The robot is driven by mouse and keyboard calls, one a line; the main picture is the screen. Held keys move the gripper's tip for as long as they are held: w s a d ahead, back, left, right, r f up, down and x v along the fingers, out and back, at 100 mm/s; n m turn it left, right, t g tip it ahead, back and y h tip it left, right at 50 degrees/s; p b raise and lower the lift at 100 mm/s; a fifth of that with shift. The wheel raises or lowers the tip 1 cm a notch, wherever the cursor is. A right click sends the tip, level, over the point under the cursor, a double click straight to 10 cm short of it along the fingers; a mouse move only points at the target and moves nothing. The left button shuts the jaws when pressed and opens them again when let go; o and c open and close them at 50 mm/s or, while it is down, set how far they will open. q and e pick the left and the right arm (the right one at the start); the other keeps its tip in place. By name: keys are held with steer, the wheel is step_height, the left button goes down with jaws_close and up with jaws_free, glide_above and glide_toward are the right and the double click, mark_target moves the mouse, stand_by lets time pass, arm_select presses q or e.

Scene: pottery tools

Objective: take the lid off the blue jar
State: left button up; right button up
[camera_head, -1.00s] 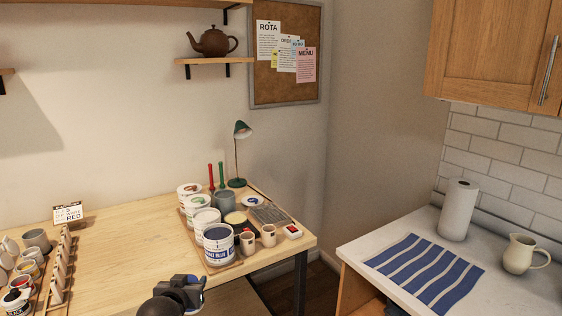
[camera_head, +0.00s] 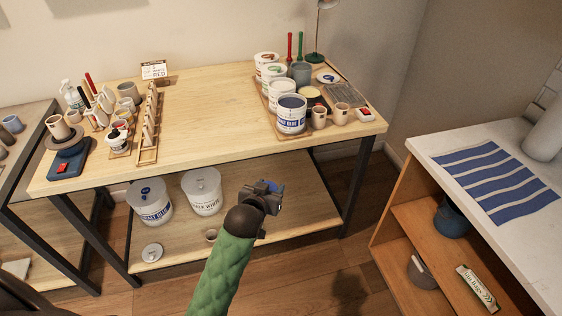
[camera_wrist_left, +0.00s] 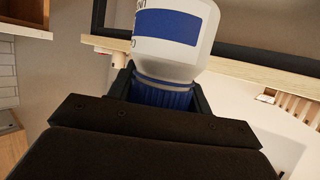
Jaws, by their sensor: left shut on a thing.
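My left gripper (camera_head: 264,194) is held out in front of the table, above the low shelf. In the left wrist view its fingers (camera_wrist_left: 163,95) close on a blue ribbed lid (camera_wrist_left: 163,93). A white jar body (camera_wrist_left: 172,38) with a blue label shows directly against the lid; I cannot tell whether the two are joined. In the head view only a bit of blue shows at the gripper, and the body is not clear. A white jar with a blue label (camera_head: 291,120) stands at the table's front right, its top dark blue. My right gripper is not in view.
Other jars (camera_head: 277,78), two mugs (camera_head: 319,117) and tools crowd the table's right end. A wooden rack (camera_head: 148,125) and cups stand at left. The table's middle is clear. Two white buckets (camera_head: 203,190) and a loose lid (camera_head: 152,252) are below.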

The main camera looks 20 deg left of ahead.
arm_select(q)
steer(key=w+d+m+g+h, duration=0.1)
steer(key=w+d+m+h, duration=0.1)
steer(key=w+d, duration=0.1)
steer(key=w+d+r+m+g+h, duration=0.1)
steer(key=w+d+m+h, duration=0.2)
steer(key=d, duration=0.3)
steer(key=w+d+m+g+h, duration=0.1)
steer(key=w+d+m+h, duration=0.1)
steer(key=d, duration=0.3)
steer(key=shift+w+r+h, duration=0.3)
steer(key=shift+w+h, duration=0.2)
steer(key=shift+w, duration=0.05)
steer(key=shift+w+d+m, duration=0.1)
steer(key=shift+d+m, duration=0.15)
steer(key=shift+m, duration=0.05)
jaws_close()
